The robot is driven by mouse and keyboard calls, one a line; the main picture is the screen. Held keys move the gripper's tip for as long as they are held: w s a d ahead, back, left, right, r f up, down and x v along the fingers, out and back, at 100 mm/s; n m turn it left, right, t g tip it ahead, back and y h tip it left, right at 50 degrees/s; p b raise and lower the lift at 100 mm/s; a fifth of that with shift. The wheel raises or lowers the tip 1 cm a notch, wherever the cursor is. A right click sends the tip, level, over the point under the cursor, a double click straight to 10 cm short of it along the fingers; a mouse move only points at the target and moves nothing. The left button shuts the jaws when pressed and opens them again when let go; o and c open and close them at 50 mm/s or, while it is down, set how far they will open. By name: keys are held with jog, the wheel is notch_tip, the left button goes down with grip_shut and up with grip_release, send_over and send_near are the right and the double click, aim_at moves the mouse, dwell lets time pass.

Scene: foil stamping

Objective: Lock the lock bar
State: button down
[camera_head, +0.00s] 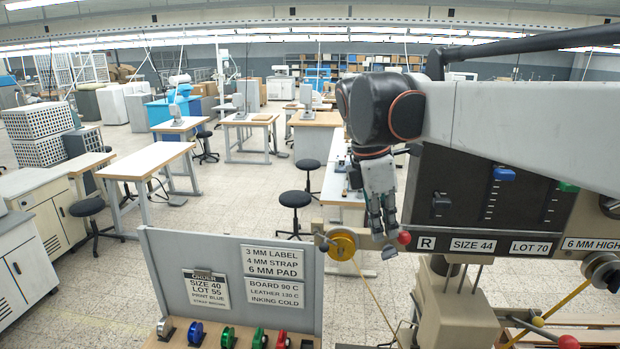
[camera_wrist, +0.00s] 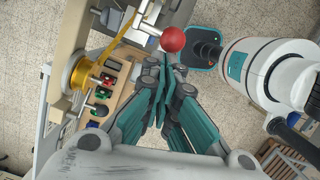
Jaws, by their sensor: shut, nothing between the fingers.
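A red ball knob (camera_head: 404,238) is right beside the fingertips. In the wrist view this red knob (camera_wrist: 172,39) sits just beyond the tips, at the end of a metal part; contact cannot be told. I cannot tell for sure which part is the lock bar. Another red knob (camera_head: 568,342) shows at the bottom right edge, with a lever partly cut off.
A brass foil spool (camera_head: 340,245) with yellow foil stands left of my gripper. A grey sign panel (camera_head: 230,280) stands at the lower left, with a row of coloured foil rolls (camera_head: 228,337) before it. A black stool (camera_head: 295,199) and tables are farther back.

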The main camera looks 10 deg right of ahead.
jog(key=shift+s, duration=0.35)
jog(key=w+a+r+b, duration=0.1)
jog(key=a+r, duration=0.5)
jog(key=r, duration=0.4)
jog(key=shift+w+a+r, duration=0.15)
jog(key=shift+w+r, duration=0.1)
